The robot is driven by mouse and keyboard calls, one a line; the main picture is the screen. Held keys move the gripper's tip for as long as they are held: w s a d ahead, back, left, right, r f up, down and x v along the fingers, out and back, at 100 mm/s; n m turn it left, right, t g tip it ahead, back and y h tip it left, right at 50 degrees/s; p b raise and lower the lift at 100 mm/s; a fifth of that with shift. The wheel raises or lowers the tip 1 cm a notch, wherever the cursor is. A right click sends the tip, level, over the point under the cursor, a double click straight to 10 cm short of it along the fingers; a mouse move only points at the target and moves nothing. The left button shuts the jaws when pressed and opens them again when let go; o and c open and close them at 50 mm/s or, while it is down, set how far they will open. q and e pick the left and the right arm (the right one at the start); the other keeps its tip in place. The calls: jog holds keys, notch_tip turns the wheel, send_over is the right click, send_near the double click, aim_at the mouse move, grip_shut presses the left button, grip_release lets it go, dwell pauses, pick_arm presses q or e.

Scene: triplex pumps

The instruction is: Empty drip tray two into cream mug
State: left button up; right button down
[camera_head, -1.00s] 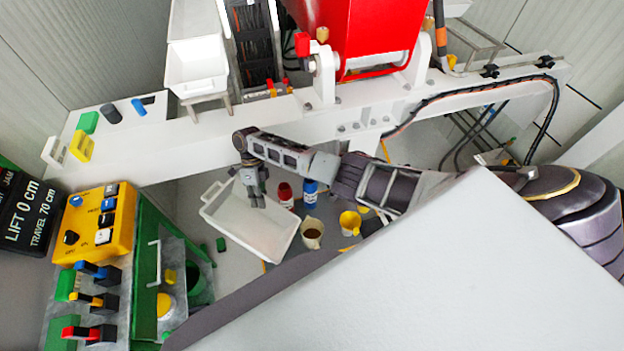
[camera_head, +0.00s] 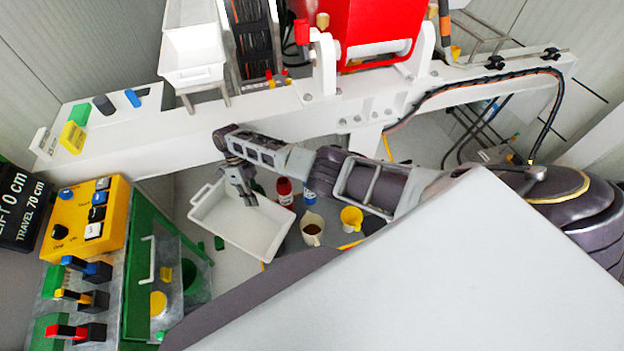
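A white rectangular tray (camera_head: 262,236) with a handle at its left end lies low, left of the mugs. I cannot read a number on it. The cream mug (camera_head: 312,228) stands upright just right of the tray, with brown contents visible. My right gripper (camera_head: 249,203) points down over the tray's far part. I cannot tell whether its fingers are apart or whether they touch the tray. The tray looks empty where its bottom shows. My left gripper is not in view.
A yellow mug (camera_head: 351,217), a red bottle (camera_head: 284,191) and a blue bottle (camera_head: 309,194) stand near the cream mug. A white beam (camera_head: 180,145) crosses behind. A yellow control box (camera_head: 78,232) stands left. My large pale body panel hides the lower right.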

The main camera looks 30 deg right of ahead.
jog(key=shift+w+a+f+g+h+b, duration=0.3)
jog(key=shift+a+h+b, duration=0.25)
jog(key=shift+b, duration=1.1)
jog(key=shift+w+a+r+m+h, duration=0.1)
jog(key=shift+a+r+m+h, duration=0.1)
jog(key=shift+r, duration=0.35)
jog(key=shift+a+r+m+h, duration=0.1)
jog(key=shift+a+r, duration=0.05)
jog(key=shift+r, duration=0.4)
jog(key=shift+w+a+r+g+h+b, duration=0.1)
jog(key=shift+a+r+g+h+b, duration=0.15)
jog(key=shift+r, duration=0.55)
jog(key=shift+a+r+g+h+b, duration=0.15)
jog(key=shift+r+h, duration=0.15)
jog(key=shift+r, duration=0.45)
